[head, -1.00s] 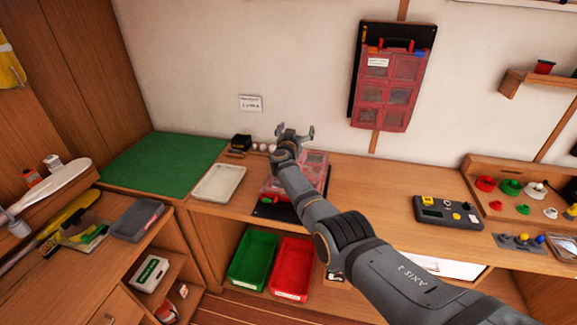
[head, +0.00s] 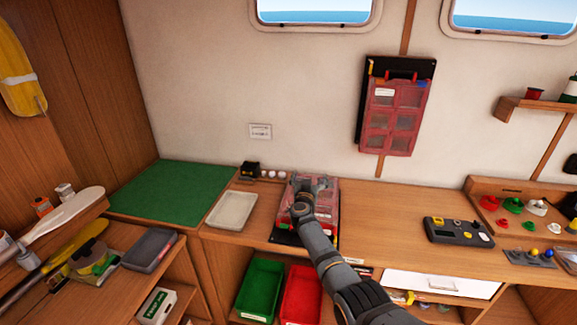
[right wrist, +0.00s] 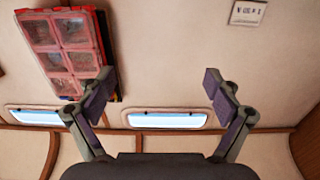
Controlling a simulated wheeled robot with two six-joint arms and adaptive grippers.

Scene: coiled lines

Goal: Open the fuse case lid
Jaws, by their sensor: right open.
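A red, clear-lidded compartment case (head: 331,208) lies on the bench, its lid apparently down. A similar red case (head: 394,115) hangs on a black board on the wall; it also shows upside down in the right wrist view (right wrist: 68,52). I cannot tell from the pictures which is the fuse case. My right gripper (head: 308,183) is over the back part of the bench case and hides its middle. It is open and empty, with fingers wide apart in the right wrist view (right wrist: 160,88). Contact with the case cannot be seen. My left gripper is not in view.
A pale tray (head: 232,211) and green mat (head: 170,190) lie left of the bench case. A small black box (head: 250,170) stands behind. A dark yellow-buttoned device (head: 457,232) is to the right. Green (head: 259,290) and red (head: 300,296) bins sit below.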

